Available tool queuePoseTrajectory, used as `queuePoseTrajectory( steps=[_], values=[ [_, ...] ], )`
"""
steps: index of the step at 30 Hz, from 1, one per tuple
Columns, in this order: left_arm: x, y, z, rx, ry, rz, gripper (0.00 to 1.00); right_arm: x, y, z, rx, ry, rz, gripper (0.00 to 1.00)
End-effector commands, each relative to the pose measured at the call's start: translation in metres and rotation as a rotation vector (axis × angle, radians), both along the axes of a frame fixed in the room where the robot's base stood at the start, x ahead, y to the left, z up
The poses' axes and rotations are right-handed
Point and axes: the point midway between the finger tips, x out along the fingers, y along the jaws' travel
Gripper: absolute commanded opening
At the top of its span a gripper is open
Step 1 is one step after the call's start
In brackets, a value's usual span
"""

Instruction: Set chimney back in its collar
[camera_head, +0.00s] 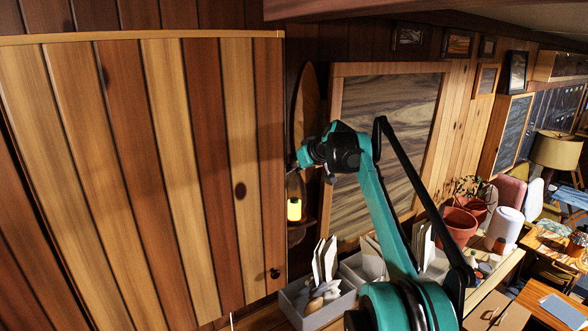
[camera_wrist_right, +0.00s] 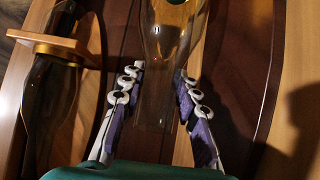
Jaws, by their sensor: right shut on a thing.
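My right gripper (camera_wrist_right: 160,72) is shut on a clear glass chimney (camera_wrist_right: 165,45), with one purple-padded finger on each side of it. In the head view the same gripper (camera_head: 301,163) is at the wall beside the large panelled door, just above a glowing yellow lamp (camera_head: 294,209). The chimney's far end runs toward a small yellow spot at the top of the wrist view. I cannot tell whether the chimney touches the lamp's collar. My left gripper is out of view.
In the wrist view another dark glass (camera_wrist_right: 50,90) stands in a wooden ring (camera_wrist_right: 48,46) on the left. The panelled door (camera_head: 150,180) is close on the left. Below are a grey bin (camera_head: 318,310) and a terracotta pot (camera_head: 458,226).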

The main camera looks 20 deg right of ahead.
Motion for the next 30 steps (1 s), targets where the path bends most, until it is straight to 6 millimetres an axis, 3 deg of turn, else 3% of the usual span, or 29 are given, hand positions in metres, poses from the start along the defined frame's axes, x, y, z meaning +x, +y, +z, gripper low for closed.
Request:
queuePoseTrajectory(
  steps=[8, 9, 11, 12, 23, 30],
  values=[
    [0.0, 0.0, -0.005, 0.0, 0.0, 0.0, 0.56, 0.0, 0.0, -0.007, 0.0, 0.0, 0.0, 0.0],
    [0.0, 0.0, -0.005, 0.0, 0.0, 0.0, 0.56, 0.0, 0.0, -0.007, 0.0, 0.0, 0.0, 0.36],
    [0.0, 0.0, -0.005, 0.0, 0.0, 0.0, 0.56, 0.0, 0.0, -0.007, 0.0, 0.0, 0.0, 0.52],
    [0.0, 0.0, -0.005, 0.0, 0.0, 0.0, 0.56, 0.0, 0.0, -0.007, 0.0, 0.0, 0.0, 0.55],
    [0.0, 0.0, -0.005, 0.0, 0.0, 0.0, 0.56, -0.004, -0.001, -0.003, 0.0, 0.0, 0.0, 0.55],
    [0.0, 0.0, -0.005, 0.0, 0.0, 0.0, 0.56, -0.039, -0.006, 0.023, -0.001, 0.001, -0.002, 0.55]
  ],
)
